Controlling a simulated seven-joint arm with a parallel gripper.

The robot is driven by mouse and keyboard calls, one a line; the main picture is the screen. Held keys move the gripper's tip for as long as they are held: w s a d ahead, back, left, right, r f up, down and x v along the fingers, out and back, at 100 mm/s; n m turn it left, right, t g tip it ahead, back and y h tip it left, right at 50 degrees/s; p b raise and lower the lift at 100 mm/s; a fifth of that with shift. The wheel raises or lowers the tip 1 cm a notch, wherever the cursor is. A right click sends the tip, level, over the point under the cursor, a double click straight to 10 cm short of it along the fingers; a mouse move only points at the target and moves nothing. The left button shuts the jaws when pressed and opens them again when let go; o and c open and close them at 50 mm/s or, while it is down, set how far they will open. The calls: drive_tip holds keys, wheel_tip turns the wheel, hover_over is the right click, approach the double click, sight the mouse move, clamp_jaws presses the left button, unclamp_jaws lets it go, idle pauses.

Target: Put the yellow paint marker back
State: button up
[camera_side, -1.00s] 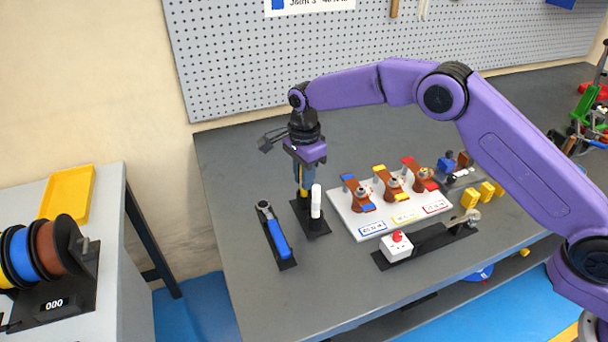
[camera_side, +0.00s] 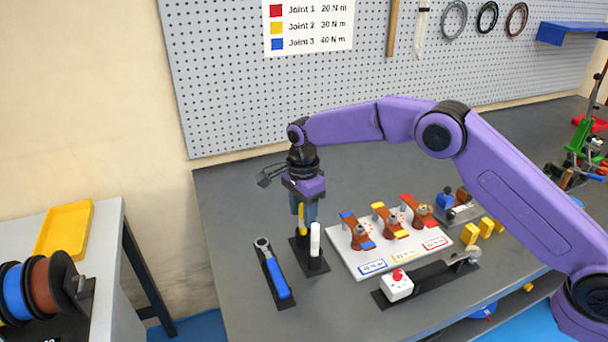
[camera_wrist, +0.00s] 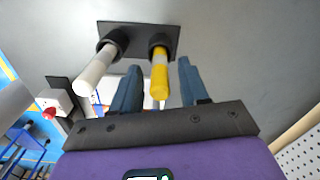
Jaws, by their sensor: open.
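The yellow paint marker (camera_side: 302,220) stands upright in a cup of the black holder (camera_side: 316,266) in the side view. In the wrist view the yellow marker (camera_wrist: 159,75) sits with its far end inside the right-hand black cup of the holder (camera_wrist: 136,39). My gripper (camera_side: 305,212) is above the holder, fingers pointing down around the marker's upper part. In the wrist view my gripper (camera_wrist: 160,80) is open, one blue-grey finger on each side of the marker, with visible gaps. A white marker (camera_side: 315,239) stands in the neighbouring cup, close beside the fingers.
A blue-handled wrench (camera_side: 275,275) lies in a black rest left of the holder. A white board (camera_side: 375,262) with brown, coloured-tipped parts is to the right. A white box with a red button (camera_side: 397,286) stands in front of it. A pegboard (camera_side: 230,90) rises behind.

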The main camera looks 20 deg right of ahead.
wheel_tip(320, 180, up, 16)
drive_tip(key=shift+d, duration=0.3)
drive_tip(key=shift+w+r, duration=0.1)
drive_tip(key=s+d+r+n, duration=0.1)
drive_tip(key=s+d+n, duration=0.3)
drive_tip(key=s+n, duration=0.5)
drive_tip(key=s+d+r+n, duration=0.1)
drive_tip(key=s+d+n, duration=0.2)
drive_tip(key=s+n, duration=0.55)
drive_tip(key=s+d+f+n, duration=0.3)
drive_tip(key=s+d+n, duration=0.2)
drive_tip(key=s+d, duration=0.3)
drive_tip(key=s+d+f+n, duration=0.4)
drive_tip(key=s+d, duration=0.5)
drive_tip(key=s, duration=0.7)
drive_tip(key=shift+d+n, duration=0.3)
drive_tip(key=shift+n, duration=0.25)
